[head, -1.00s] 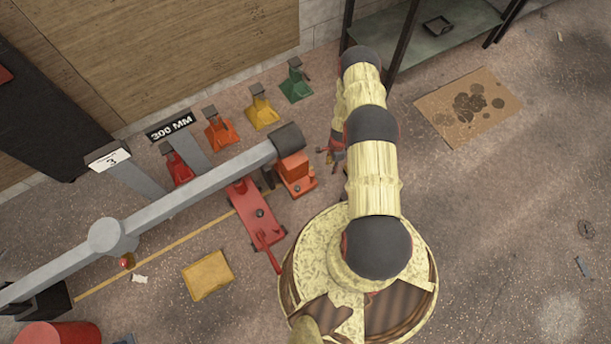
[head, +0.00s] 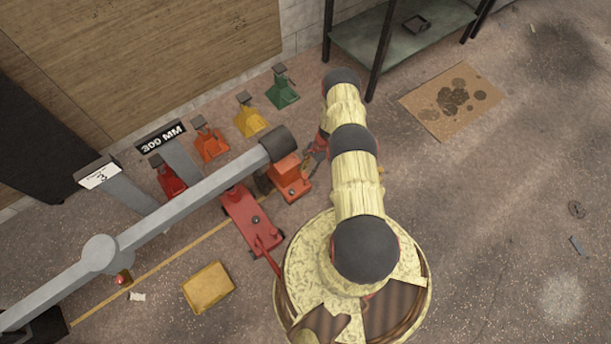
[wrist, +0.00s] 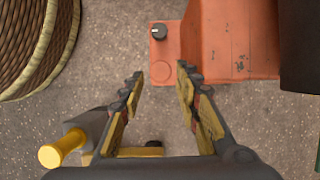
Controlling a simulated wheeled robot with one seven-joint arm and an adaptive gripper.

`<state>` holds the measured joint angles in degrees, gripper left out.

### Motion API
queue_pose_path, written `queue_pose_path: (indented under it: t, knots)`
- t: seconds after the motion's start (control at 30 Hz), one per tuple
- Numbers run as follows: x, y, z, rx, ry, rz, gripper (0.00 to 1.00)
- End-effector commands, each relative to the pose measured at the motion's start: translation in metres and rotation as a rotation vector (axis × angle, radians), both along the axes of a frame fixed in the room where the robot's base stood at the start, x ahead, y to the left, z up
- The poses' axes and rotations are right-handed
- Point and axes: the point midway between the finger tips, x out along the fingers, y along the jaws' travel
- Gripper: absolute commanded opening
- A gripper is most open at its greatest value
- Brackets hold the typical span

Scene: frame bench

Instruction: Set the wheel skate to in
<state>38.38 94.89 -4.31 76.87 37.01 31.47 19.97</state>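An orange-red block on a flat base (head: 291,180) stands on the floor under the end of the grey beam; it may be the wheel skate, but no label shows. In the wrist view the block (wrist: 232,38) is at the upper right. In the head view my gripper (head: 313,155) is just right of the block, partly hidden by my arm.
A red floor jack (head: 252,218) lies left of the block. The grey beam (head: 195,205) crosses above it. Red, orange, yellow and green stands (head: 282,90) line the wall. A yellow box (head: 208,287) sits in front.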

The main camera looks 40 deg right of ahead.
Motion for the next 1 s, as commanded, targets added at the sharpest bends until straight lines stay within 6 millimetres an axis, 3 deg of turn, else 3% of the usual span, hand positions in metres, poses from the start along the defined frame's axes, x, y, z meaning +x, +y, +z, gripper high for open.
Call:
queue_pose_path:
  t: [0.2, 0.6, 1.0]
  knots:
    - [0.001, 0.010, -0.027, -0.001, 0.000, 0.001, 0.33]
    - [0.001, 0.013, -0.032, -0.002, -0.001, 0.000, 0.33]
    - [0.001, 0.013, -0.032, -0.002, -0.001, 0.000, 0.10]
